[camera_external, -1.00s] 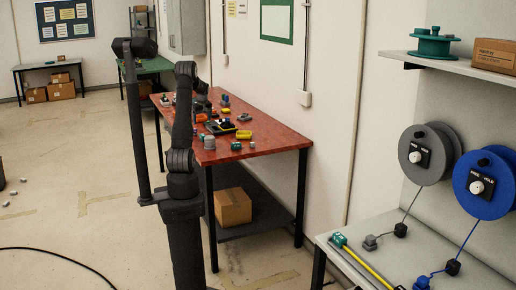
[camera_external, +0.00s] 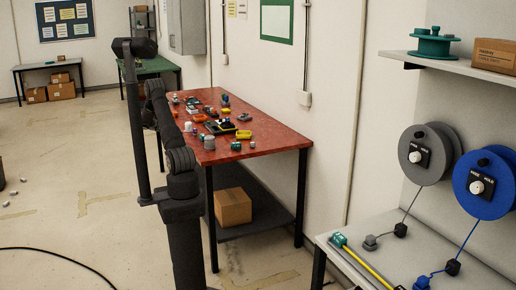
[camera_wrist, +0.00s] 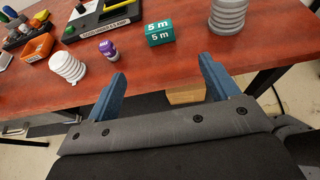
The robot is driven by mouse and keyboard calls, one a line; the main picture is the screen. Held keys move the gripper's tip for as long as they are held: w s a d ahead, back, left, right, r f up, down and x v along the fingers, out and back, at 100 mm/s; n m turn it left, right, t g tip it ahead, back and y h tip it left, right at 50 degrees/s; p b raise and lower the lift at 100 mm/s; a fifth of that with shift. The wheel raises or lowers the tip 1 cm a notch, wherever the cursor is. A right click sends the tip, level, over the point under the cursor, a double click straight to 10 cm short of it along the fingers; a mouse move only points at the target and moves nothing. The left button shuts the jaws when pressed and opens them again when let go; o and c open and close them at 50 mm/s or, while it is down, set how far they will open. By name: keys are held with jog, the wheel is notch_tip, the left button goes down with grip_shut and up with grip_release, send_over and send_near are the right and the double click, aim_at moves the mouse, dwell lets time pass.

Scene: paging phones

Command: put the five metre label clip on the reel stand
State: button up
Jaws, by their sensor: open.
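The five metre label clip (camera_wrist: 159,33) is a small teal block with white "5 m" lettering, on the red table near its edge in the wrist view. My gripper (camera_wrist: 163,72) has two blue fingers, spread apart and empty. It is on the near side of the clip, not touching it, with the clip just beyond the gap. A black base with a lettered plate (camera_wrist: 105,30) stands behind the clip to the left; I cannot tell if it is the reel stand. In the external view my gripper is hidden behind my arm.
A purple-and-white piece (camera_wrist: 108,49) and a white ribbed stack (camera_wrist: 68,66) stand left of the clip. A grey ribbed stack (camera_wrist: 228,15) is to its right. An orange tray (camera_wrist: 38,47) is further left. Grey and blue reels (camera_external: 484,184) hang on the right wall.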

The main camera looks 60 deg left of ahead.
send_near(201, 135)
jog(key=x, duration=0.4)
jog(key=shift+s+d+f, duration=0.15)
jog(key=shift+d+f, duration=0.1)
jog(key=shift+d, duration=0.1)
jog(key=shift+r+x, duration=0.15)
jog(key=shift+x, duration=1.25)
jog(key=shift+r+x, duration=0.1)
jog(key=shift+x, duration=1.3)
jog(key=shift+a, duration=0.15)
jog(key=c, duration=1.1)
jog(key=shift+r, duration=0.1)
jog(key=shift+r, duration=0.6)
notch_tip(201, 135, up, 3)
jog(key=shift+r, duration=0.15)
jog(key=w+d+r, duration=0.2)
jog(key=d, duration=0.1)
jog(key=w+d+r, duration=0.2)
jog(key=d, duration=0.1)
jog(key=w+d+r, duration=0.2)
jog(key=d, duration=0.2)
jog(key=shift+w+r, duration=0.2)
jog(key=shift+w, duration=0.2)
